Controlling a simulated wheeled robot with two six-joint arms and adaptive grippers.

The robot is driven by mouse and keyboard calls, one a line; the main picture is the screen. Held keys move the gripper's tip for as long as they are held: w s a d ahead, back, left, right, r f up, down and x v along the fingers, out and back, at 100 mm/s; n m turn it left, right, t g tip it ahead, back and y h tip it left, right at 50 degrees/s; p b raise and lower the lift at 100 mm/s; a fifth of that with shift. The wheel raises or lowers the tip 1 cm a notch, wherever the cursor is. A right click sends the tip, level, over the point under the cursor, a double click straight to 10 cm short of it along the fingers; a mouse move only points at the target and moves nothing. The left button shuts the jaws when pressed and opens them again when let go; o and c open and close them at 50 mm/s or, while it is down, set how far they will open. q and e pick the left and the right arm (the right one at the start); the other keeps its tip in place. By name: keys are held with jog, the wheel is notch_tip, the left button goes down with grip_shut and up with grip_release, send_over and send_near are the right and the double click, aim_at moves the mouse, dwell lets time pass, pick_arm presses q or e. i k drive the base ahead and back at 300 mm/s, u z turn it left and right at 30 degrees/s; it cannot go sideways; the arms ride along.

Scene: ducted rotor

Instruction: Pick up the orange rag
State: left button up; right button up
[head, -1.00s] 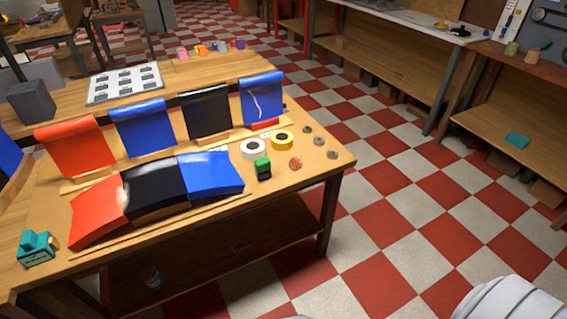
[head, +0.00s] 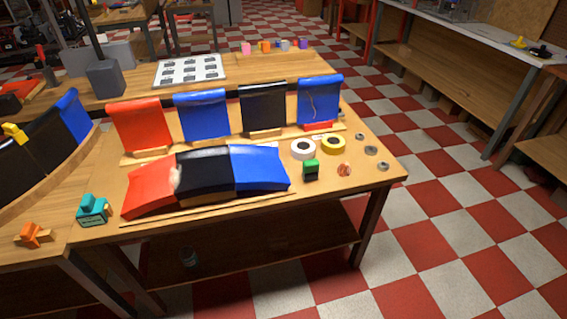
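I cannot make out a clear orange rag. A small orange object (head: 33,235) lies at the lower left on the wooden worktop, left of the teal tool (head: 94,210). It has angular parts, and I cannot tell whether it is cloth. Red-orange curved panels, one standing (head: 140,125) and one lying (head: 150,190), are on the middle table. Neither of my grippers is in view.
The wooden table (head: 385,160) also holds blue and black panels, a white tape roll (head: 303,148), a yellow tape roll (head: 333,145) and a green-black item (head: 311,171). Another worktop adjoins at left. The checkered floor (head: 455,215) at right is clear.

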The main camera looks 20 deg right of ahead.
aim_at(344, 169)
jog(key=z, duration=1.9)
jog(key=i, duration=1.65)
jog(key=u, duration=3.15)
